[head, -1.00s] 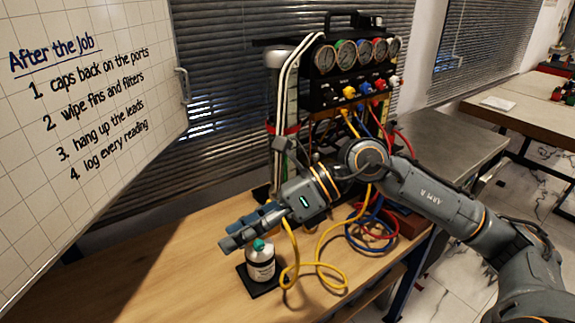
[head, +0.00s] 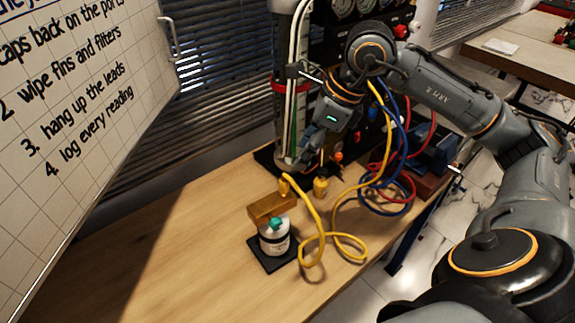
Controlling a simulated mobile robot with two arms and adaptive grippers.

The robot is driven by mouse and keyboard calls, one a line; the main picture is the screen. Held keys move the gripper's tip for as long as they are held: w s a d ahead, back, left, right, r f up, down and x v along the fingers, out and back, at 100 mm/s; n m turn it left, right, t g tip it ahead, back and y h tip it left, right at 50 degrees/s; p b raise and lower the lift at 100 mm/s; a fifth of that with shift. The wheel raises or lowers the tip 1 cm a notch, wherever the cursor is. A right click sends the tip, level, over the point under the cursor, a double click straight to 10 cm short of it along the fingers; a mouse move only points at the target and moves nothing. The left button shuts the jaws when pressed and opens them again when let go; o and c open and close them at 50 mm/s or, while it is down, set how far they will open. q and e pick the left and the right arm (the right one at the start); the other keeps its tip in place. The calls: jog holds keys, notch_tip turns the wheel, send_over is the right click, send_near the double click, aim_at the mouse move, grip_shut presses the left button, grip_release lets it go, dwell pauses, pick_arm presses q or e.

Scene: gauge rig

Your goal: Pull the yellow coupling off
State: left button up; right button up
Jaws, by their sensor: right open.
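The yellow coupling (head: 284,184) is at the end of the yellow hose (head: 315,215), at the right end of a brass-coloured block (head: 272,207) on the wooden bench. Whether it is seated on the block cannot be told for certain. My right gripper (head: 293,162) is open, pointing down and left, just above and behind the coupling; nothing shows between its fingers, which are partly hard to make out against the dark background. A separate short yellow fitting (head: 320,187) stands just right of the coupling. My left gripper is out of view.
A white bottle with a teal cap (head: 275,237) stands on a black pad in front of the block. The gauge rig (head: 378,30) stands behind, with blue and red hoses coiled (head: 385,195) at right. Bench left of the bottle is clear.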

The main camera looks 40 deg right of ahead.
aim_at(284, 180)
jog(key=x, duration=0.3)
jog(key=shift+w+a+f+p, duration=0.2)
jog(key=shift+f+p, duration=0.1)
jog(key=shift+p, duration=0.05)
jog(key=p+x, duration=0.1)
jog(key=x, duration=0.5)
jog(key=shift+w, duration=0.1)
jog(key=shift+w+f+p, duration=0.1)
jog(key=shift+f+p, duration=0.2)
jog(key=shift+f, duration=0.05)
jog(key=shift+w+a+f, duration=0.15)
jog(key=shift+f, duration=0.25)
grip_shut()
jog(key=c, duration=0.6)
grip_release()
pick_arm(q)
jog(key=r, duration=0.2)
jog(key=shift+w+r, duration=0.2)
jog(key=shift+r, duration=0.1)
pick_arm(e)
grip_shut()
